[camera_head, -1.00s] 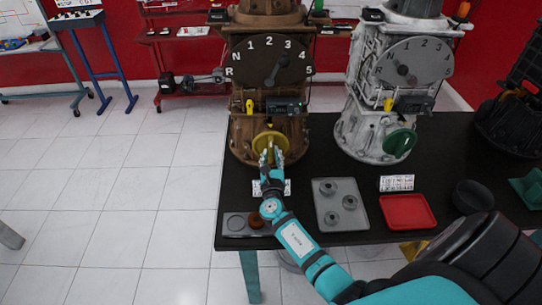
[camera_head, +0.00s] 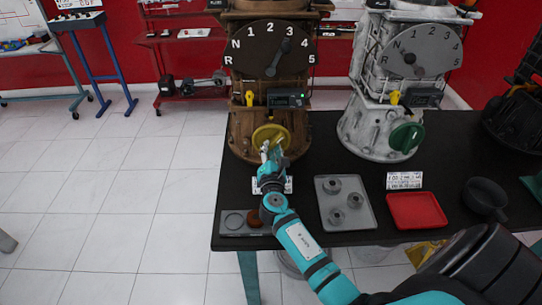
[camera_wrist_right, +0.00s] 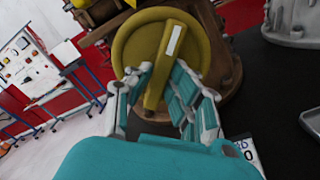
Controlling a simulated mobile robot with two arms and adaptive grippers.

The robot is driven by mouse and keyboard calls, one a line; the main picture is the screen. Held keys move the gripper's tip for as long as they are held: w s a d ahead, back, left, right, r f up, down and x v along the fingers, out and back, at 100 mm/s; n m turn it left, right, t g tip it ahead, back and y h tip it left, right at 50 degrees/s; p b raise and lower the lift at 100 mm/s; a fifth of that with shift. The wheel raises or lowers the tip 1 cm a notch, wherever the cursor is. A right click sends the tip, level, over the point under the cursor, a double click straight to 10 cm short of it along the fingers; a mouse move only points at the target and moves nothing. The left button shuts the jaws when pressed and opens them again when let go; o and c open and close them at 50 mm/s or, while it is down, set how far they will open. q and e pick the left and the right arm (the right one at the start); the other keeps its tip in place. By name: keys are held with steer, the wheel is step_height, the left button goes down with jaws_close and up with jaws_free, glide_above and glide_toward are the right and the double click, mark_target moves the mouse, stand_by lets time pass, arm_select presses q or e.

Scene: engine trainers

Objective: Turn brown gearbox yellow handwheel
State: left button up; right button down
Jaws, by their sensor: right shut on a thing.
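The brown gearbox (camera_head: 245,128) stands on the black table, with a numbered dial (camera_head: 270,52) on its upper front. Its yellow handwheel (camera_head: 280,133) is low on the front, partly hidden by my right gripper (camera_head: 270,150). In the right wrist view the handwheel (camera_wrist_right: 132,45) is a round disc with a raised bar across it. The bar leans a little to the right there. My right gripper (camera_wrist_right: 162,82) has its fingers on both sides of the bar and is shut on it. My left gripper is not in view.
A white gearbox (camera_head: 362,138) with a green handwheel (camera_head: 406,138) stands to the right. A grey tray (camera_head: 357,222) with rings, a red tray (camera_head: 416,224) and a dark bowl (camera_head: 486,196) lie on the table. A small tray (camera_head: 232,231) is near the left edge.

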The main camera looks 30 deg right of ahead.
steer(key=m+b, duration=0.4)
steer(key=m, duration=0.2)
steer(key=shift+a+f+m, duration=0.1)
steer(key=shift+m, duration=0.2)
steer(key=m+b, duration=0.2)
steer(key=m, duration=0.1)
steer(key=shift+r+m+b, duration=0.25)
steer(key=shift+m+b, duration=0.25)
steer(key=shift+m, duration=0.7)
steer(key=c, duration=1.2)
jaws_free()
steer(key=shift+c, duration=0.2)
steer(key=shift+r, duration=0.1)
steer(key=v, duration=0.7)
steer(key=shift+a, duration=0.15)
